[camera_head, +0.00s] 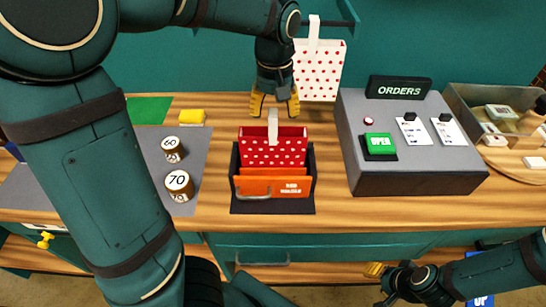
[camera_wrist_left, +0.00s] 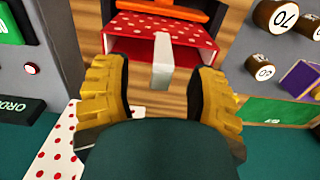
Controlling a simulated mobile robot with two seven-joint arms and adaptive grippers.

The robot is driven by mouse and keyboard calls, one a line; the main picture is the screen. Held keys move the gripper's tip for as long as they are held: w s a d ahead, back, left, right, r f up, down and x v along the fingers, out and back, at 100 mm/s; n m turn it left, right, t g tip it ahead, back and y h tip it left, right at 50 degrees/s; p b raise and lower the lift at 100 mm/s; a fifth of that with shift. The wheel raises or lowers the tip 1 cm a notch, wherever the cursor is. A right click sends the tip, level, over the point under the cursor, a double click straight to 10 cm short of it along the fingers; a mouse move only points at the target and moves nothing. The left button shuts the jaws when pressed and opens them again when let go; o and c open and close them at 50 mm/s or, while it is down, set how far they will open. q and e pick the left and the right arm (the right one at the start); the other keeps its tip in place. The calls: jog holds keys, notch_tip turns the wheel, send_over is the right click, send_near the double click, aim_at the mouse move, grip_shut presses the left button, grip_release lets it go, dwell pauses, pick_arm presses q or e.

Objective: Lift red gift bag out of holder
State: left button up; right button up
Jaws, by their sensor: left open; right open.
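The red gift bag with white dots (camera_head: 262,151) stands upright in the black holder (camera_head: 234,188) on the wooden counter. Its pale handle strap (camera_head: 273,125) sticks up from its top. An orange item (camera_head: 275,188) sits in front of it in the same holder. My left gripper (camera_head: 274,108) is just above and behind the bag, open, with yellow fingers pointing down. In the left wrist view the strap (camera_wrist_left: 162,62) lies between the two open fingertips, and the red bag (camera_wrist_left: 190,36) is beyond them. My right gripper (camera_head: 374,282) is low at the front, below the counter edge, away from the bag.
A white bag with red dots (camera_head: 318,70) hangs on the back wall. The grey orders console (camera_head: 415,175) stands right of the holder. Round weights marked 60 (camera_head: 171,149) and 70 (camera_head: 179,185) stand on the grey mat at left. A clear tray (camera_head: 465,100) is at far right.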

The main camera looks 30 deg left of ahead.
aim_at(273, 144)
pick_arm(q)
jog(key=shift+a+f+b, duration=0.2)
jog(key=shift+f+b, duration=0.45)
jog(key=shift+f, duration=2.35)
grip_shut()
